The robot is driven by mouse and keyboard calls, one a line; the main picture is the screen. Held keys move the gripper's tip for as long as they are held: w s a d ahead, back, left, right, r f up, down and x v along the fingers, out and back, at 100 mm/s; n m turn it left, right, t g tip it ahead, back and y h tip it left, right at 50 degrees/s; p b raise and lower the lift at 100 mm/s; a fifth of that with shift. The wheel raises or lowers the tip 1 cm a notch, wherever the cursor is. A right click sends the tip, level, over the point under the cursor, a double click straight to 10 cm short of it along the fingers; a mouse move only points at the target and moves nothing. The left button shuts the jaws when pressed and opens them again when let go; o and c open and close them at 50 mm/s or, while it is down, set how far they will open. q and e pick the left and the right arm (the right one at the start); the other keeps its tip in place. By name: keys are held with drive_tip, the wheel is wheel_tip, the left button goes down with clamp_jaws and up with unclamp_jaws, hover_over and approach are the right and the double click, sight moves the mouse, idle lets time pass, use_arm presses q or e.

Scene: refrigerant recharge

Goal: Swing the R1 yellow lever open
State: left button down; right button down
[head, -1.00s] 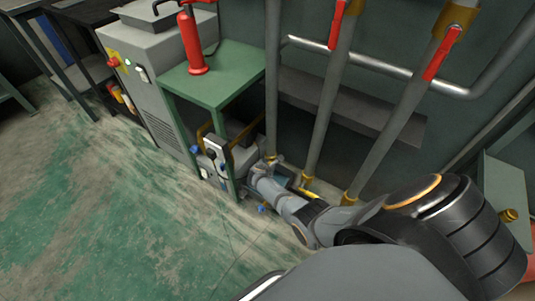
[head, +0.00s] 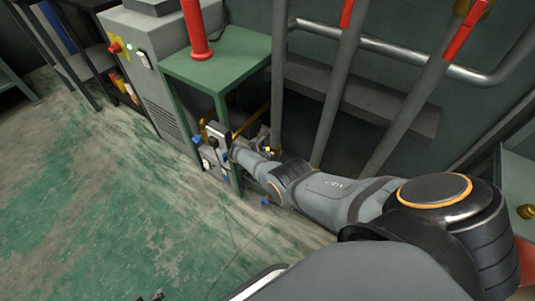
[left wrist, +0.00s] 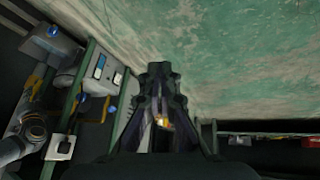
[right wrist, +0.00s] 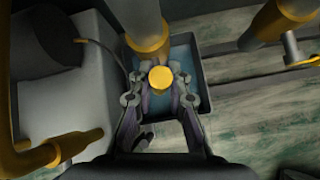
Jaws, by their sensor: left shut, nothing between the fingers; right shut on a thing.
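The yellow lever (right wrist: 160,78) shows in the right wrist view as a round yellow end, seen nearly head-on below a gold pipe fitting (right wrist: 148,35). My right gripper (right wrist: 160,82) is shut on it, with a finger on each side. My left gripper (left wrist: 160,75) is shut and empty over the floor. Only dark tips of it (head: 152,296) show at the head view's bottom edge. The R1 label cannot be read.
A green stand (head: 228,58) with a red cylinder (head: 195,28) stands beside the right arm's end. Floor at left is clear.

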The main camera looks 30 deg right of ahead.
idle(0.3)
drive_tip(key=c, duration=1.3)
unclamp_jaws()
drive_tip(key=v, duration=1.2)
